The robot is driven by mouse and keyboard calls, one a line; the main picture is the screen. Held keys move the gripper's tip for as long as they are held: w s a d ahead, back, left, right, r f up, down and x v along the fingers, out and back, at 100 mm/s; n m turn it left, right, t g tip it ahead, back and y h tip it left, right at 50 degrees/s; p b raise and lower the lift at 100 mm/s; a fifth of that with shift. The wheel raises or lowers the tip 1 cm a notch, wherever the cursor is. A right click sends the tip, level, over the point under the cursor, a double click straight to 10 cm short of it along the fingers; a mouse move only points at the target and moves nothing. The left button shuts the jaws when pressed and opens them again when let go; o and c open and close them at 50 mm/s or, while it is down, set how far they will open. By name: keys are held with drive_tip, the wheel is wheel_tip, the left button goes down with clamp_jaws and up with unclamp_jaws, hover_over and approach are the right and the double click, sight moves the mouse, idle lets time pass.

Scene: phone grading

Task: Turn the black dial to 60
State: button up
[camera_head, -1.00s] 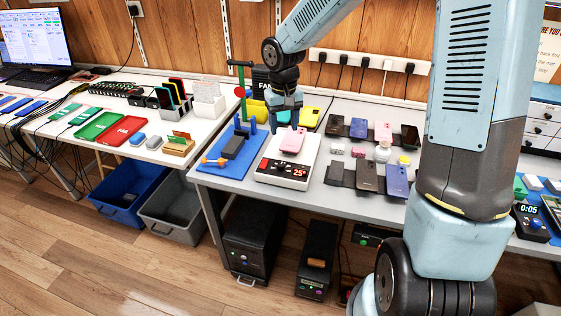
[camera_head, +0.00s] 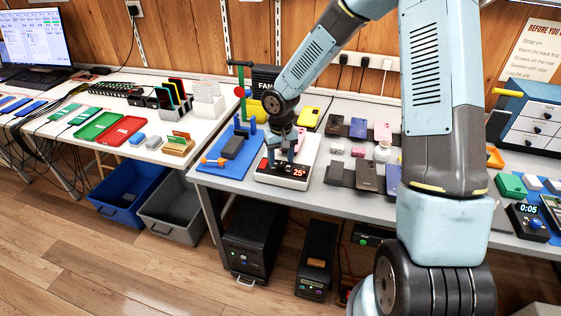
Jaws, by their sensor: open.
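The white hot plate (camera_head: 308,152) stands near the front edge of the right-hand table. Its dark front panel shows a red 25° readout (camera_head: 298,173). The black dial is on this panel, left of the readout; it is small and partly hidden by my fingers, so I cannot read its setting. My gripper (camera_head: 282,160) points down over the front of the hot plate, its fingers apart and close to the dial. I cannot tell whether they touch it.
A blue mat (camera_head: 222,166) with a green-handled stand is just left of the plate. Phones on dark pads (camera_head: 340,175) and a white jar (camera_head: 382,151) lie to its right. A timer (camera_head: 528,220) reading 0:05 is far right. My arm covers part of the table.

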drive_tip(key=shift+f, duration=0.9)
clamp_jaws()
